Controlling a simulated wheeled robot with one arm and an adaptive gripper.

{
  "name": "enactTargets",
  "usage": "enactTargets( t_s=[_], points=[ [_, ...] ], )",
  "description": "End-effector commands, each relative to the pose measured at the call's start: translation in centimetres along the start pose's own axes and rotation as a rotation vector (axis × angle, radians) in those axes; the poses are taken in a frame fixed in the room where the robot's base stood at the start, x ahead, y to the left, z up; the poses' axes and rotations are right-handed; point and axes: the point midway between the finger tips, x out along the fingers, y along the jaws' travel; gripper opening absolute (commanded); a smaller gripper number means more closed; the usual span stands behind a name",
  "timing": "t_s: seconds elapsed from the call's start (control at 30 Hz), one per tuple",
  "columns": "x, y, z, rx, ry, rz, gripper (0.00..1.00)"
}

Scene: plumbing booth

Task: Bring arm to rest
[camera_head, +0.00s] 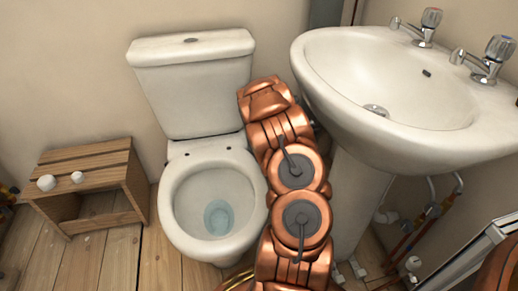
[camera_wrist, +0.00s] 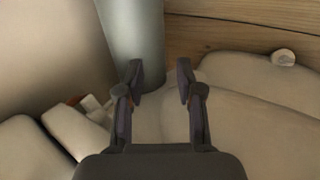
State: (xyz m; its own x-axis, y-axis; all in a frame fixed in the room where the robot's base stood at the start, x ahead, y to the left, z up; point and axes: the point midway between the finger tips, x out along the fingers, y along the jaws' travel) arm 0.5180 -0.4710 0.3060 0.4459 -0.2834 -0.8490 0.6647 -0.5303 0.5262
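My copper arm reaches away between the toilet (camera_head: 212,190) and the basin (camera_head: 350,85) in the head view. Its far end is beside the cistern (camera_head: 195,95), and the gripper itself is hidden there. In the wrist view my gripper (camera_wrist: 160,75) is open, with its two dark fingers apart and nothing between them. A grey vertical pipe (camera_wrist: 133,30) stands beyond the left finger. Pale rounded surfaces lie below and to the right; I cannot tell what they belong to.
A wooden box stool (camera_head: 85,165) with two small white pieces on top stands left of the toilet. The basin has two taps (camera_head: 428,25) and a pedestal close to the arm's right. Pipes and valves (camera_head: 432,210) are under the basin. Bare floorboards show at front left.

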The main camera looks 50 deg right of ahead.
Motion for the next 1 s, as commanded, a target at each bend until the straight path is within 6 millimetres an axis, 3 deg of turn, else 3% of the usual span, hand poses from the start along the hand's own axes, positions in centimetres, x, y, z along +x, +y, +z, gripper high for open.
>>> enactTargets(
  t_s=[0.2,0.83,1.0],
  points=[
    [-0.9,0.8,0.1,0.009,-0.017,0.01,0.36],
    [-1.0,0.8,0.1,0.011,-0.021,0.01,0.36],
    [-3.8,2.9,0.2,0.03,-0.062,0.032,0.36]
  ],
)
